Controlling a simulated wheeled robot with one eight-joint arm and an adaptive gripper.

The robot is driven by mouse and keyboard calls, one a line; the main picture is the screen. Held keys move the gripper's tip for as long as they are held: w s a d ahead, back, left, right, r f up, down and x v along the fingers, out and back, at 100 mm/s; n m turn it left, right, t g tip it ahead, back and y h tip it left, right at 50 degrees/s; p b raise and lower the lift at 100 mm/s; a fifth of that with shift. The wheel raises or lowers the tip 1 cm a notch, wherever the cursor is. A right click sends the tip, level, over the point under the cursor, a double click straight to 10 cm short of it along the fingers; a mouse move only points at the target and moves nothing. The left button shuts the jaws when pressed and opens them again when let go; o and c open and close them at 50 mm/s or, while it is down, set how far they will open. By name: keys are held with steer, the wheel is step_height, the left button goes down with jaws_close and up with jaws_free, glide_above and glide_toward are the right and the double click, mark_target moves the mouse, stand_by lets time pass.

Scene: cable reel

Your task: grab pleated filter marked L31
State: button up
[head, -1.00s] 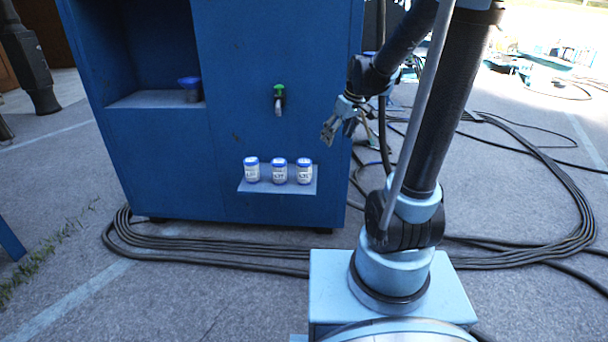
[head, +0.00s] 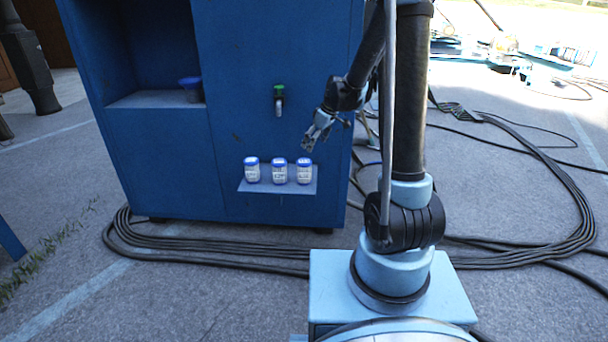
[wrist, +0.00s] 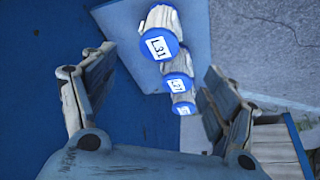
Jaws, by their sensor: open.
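The pleated filter marked L31 (wrist: 160,46) is a white ribbed cylinder with a blue end and a white label. In the wrist view it is the largest and topmost of three in a row, ahead of my gripper. It appears to be the rightmost filter (head: 304,171) on the small shelf in the head view, though its label is hard to read there. My gripper (head: 311,142) is open and empty, above and slightly right of that filter and apart from it. Its two fingers also show in the wrist view (wrist: 152,92).
Two similar filters stand beside it: one marked L27 (wrist: 177,82) in the middle and a left one (head: 251,170). The small shelf (head: 243,187) juts from the blue cabinet (head: 250,60). Black cables (head: 200,252) lie on the floor.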

mark_target(306, 161)
steer(key=shift+x, duration=6.95)
steer(key=shift+d, duration=0.15)
steer(key=c, duration=1.4)
